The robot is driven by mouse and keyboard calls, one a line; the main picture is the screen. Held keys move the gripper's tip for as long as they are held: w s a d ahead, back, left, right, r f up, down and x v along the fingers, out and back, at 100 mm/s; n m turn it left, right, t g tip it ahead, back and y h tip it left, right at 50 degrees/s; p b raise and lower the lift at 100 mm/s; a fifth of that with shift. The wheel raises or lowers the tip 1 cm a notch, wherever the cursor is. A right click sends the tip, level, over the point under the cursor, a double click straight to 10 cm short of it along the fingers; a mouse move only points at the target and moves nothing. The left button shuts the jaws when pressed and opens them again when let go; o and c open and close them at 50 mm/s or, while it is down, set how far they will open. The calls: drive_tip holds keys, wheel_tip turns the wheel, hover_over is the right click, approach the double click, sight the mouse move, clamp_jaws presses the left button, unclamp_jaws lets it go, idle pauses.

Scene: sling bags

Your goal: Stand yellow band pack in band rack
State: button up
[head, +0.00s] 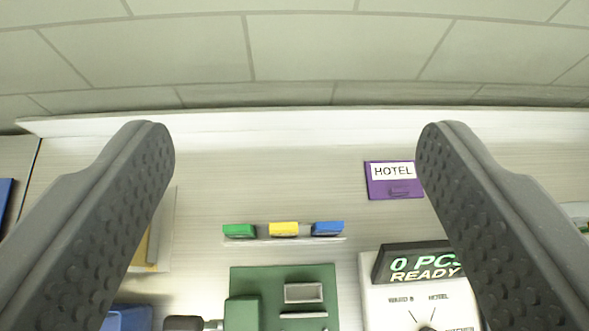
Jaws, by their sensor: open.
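My gripper (296,140) is open and empty, with one dark studded finger at each side of the view. Past the fingers, low in the middle, a small yellow block (284,229), which looks like the yellow band pack, sits between a green block (239,230) and a blue block (328,228). The three stand in a row on a thin pale strip (285,239). I cannot tell whether this strip is the band rack. The yellow block lies between the lines of my fingers, apart from both.
A purple HOTEL card (395,188) lies by the right finger. A white device (420,300) with a display reading "0 PCS READY" is at lower right. A green fixture (283,280) stands at the bottom centre.

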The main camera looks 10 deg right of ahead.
drive_tip(key=s+r+t, duration=0.3)
drive_tip(key=s+r, duration=0.4)
drive_tip(key=r, duration=0.3)
drive_tip(key=shift+a+t+y, duration=0.15)
drive_tip(key=shift+t+y, duration=0.15)
drive_tip(key=shift+s+f, duration=0.1)
drive_tip(key=shift+f, duration=0.05)
